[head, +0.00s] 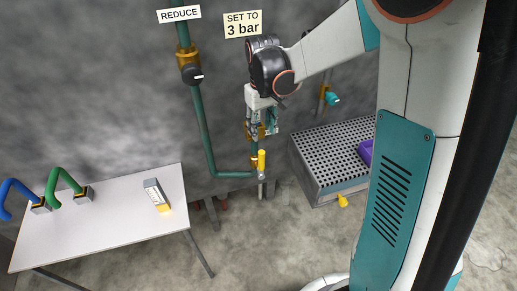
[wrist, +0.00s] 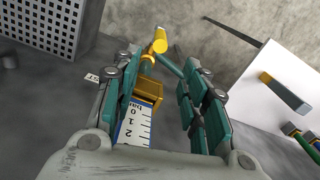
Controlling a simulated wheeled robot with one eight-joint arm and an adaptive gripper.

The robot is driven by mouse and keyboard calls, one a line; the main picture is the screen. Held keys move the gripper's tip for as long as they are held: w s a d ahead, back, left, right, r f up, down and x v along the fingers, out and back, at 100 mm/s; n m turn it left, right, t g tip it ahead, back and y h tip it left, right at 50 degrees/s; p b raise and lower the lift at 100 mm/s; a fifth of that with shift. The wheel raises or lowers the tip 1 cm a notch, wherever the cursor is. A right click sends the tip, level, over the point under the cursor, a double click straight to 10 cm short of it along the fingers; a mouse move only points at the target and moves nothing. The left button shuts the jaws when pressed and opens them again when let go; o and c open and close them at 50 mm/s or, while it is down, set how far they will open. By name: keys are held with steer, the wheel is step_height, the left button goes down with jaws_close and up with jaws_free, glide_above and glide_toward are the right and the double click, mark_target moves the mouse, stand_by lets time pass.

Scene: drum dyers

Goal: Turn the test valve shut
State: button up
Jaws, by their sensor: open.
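A yellow valve lever (head: 262,158) stands upright at the lower end of the green pipe, by the wall. In the wrist view its round yellow end (wrist: 160,42) shows beyond the fingertips, beside a brass body. My gripper (head: 262,131) points down just above the lever. In the wrist view my gripper (wrist: 162,58) has its two fingers apart, with nothing clasped. A white bar scale (wrist: 133,124) and a brass block (wrist: 149,90) lie in view between the fingers. A small white tag (wrist: 93,76) is partly hidden by the left finger.
A REDUCE label (head: 179,14) hangs above a black-knobbed brass regulator (head: 191,72). A SET TO 3 bar label (head: 242,24) is beside my arm. A perforated metal box (head: 330,160) stands close to the right. A white table (head: 115,218) with several tools is at left.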

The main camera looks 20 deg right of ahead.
mark_target(261, 155)
step_height(261, 155, down, 13)
steer(key=b, duration=0.4)
steer(key=shift+f, duration=0.2)
jaws_close()
